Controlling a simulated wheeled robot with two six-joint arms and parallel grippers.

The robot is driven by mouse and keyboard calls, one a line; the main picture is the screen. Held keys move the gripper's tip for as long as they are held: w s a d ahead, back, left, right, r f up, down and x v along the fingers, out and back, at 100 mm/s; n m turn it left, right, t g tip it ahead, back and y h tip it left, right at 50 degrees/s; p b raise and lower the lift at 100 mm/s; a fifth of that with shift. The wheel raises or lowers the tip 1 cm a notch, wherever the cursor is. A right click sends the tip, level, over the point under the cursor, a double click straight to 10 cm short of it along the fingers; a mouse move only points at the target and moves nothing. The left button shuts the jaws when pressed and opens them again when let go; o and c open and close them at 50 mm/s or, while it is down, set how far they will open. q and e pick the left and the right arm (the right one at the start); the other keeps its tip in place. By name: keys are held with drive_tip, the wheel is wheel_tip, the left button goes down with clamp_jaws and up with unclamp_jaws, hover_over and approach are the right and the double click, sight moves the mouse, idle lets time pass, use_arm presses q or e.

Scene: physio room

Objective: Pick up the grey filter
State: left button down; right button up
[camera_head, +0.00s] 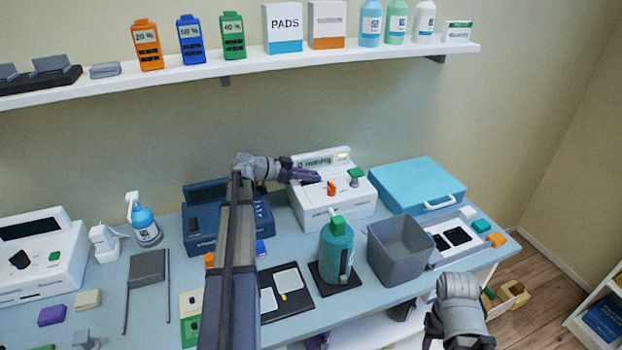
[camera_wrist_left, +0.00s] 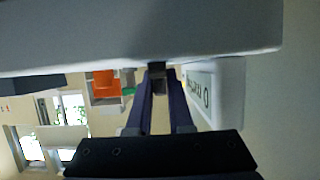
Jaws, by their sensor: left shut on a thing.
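In the head view my left gripper (camera_head: 306,176) reaches over the white unit (camera_head: 343,210) with a display, close to its left side. In the left wrist view its two dark fingers (camera_wrist_left: 158,85) are closed around a small dark grey piece, the grey filter (camera_wrist_left: 157,69), right against a large pale surface (camera_wrist_left: 140,32). In the head view the gripper hides the filter. The unit's orange knob (camera_head: 331,188) and green knob (camera_head: 354,175) stand right of the fingers. My right gripper (camera_head: 436,335) is low at the bottom edge, its fingers unclear.
A navy unit (camera_head: 203,235) stands left of the white one, and a blue case (camera_head: 405,180) right of it. A green bottle (camera_head: 337,262) and a grey bin (camera_head: 401,259) stand in front. A loaded shelf (camera_head: 240,67) runs above.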

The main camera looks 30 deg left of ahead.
use_arm(q)
wheel_tip(320, 180, up, 10)
drive_tip(key=p, duration=0.9)
drive_tip(key=shift+p, duration=0.3)
